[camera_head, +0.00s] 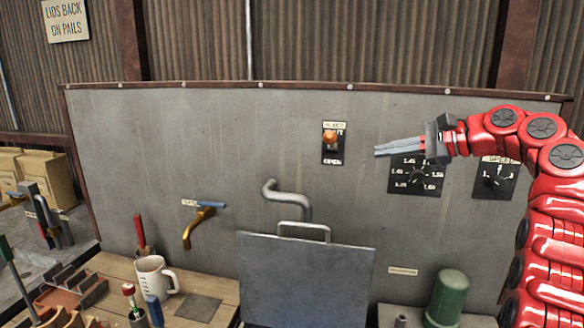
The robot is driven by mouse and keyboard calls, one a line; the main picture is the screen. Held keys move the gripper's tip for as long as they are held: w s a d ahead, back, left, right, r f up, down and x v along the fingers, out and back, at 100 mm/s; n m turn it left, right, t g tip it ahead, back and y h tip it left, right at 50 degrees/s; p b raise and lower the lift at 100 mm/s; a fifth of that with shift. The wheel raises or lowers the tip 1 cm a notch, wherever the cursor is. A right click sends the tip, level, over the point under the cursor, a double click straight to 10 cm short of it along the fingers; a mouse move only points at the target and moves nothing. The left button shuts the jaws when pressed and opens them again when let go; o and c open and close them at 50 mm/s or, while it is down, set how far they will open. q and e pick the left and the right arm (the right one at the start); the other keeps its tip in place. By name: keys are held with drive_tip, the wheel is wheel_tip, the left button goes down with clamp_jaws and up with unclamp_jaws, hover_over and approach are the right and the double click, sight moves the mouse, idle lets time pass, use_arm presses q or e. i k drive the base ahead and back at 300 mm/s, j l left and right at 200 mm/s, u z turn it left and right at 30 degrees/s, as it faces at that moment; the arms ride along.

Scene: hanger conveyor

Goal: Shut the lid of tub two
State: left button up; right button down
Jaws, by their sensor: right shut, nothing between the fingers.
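A flat grey metal panel (305,278) with a bar handle (303,228) along its top edge stands raised, close to upright, at the bottom middle. It looks like an open tub lid; the tub under it is outside the view, and no number on it can be read. My right gripper (378,150) comes in from the right, shut and empty, pointing left. It is above and to the right of the lid's handle, in front of the wall panel and clear of the lid. My left gripper is not in view.
The wall panel (130,130) carries an orange-knobbed switch (330,140), dials (497,178), a bent pipe (290,200) and a brass tap (200,222). A white mug (155,276) and tools stand on the wooden bench at left. A green cylinder (448,295) stands right of the lid.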

sight(283, 282)
drive_tip(key=k, duration=0.9)
